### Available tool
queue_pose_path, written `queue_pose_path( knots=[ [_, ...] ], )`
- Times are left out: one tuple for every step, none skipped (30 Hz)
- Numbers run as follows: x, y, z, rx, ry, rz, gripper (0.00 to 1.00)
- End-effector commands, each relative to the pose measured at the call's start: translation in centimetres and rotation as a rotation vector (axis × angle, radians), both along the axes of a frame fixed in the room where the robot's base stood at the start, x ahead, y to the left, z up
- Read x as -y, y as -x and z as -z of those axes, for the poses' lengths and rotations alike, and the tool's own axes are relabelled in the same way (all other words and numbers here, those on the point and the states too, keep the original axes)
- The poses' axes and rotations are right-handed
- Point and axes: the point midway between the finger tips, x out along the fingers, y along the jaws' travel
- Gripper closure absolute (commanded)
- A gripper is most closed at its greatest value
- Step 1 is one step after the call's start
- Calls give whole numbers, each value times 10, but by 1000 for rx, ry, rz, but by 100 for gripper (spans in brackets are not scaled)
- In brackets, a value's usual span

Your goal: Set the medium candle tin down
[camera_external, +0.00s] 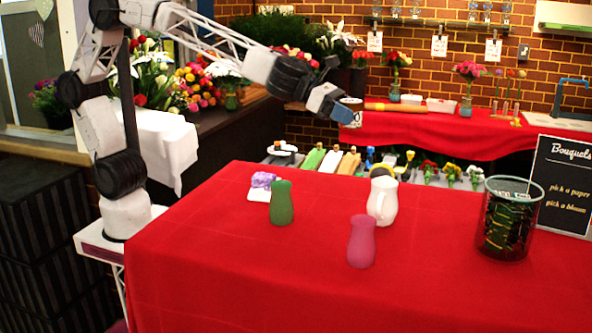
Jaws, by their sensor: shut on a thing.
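My gripper (343,115) is at the end of my arm, raised in the air above the far edge of the red-covered table. It is shut on a small pale, roundish thing (354,119), which fits the medium candle tin. The thing is small in the picture and partly hidden by the fingers, so its details are unclear. It is held well clear of the tabletop. No other candle tin can be made out for certain.
The red table (230,285) holds a green vase (282,203), a white pitcher (383,201), a magenta vase (361,242), a purple item (263,180), a dark glass container (509,222) and a chalkboard sign (562,185). Flower bunches line the far side. The front is clear.

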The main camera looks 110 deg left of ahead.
Motion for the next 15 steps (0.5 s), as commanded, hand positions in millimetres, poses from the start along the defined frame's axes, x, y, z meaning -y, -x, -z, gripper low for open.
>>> queue_pose_path(
  knots=[
    [1,0,0,0,-2,-4,66],
    [2,0,0,-1,-2,-8,66],
    [3,0,0,-1,-2,-12,66],
    [4,0,0,-1,-2,-15,66],
    [4,0,0,-1,-2,-18,66],
    [5,0,0,0,-2,-22,66],
    [5,0,-1,1,-3,-25,66],
    [6,0,-1,1,-2,-29,66],
    [7,0,0,-1,-3,-36,66],
    [8,0,0,-2,-3,-40,66],
    [9,0,0,-1,-2,-45,66],
    [11,0,0,-1,-2,-50,66],
    [12,0,0,0,-2,-54,66],
    [13,0,0,-1,-2,-60,66],
    [14,0,0,-1,0,-66,66]
  ],
)
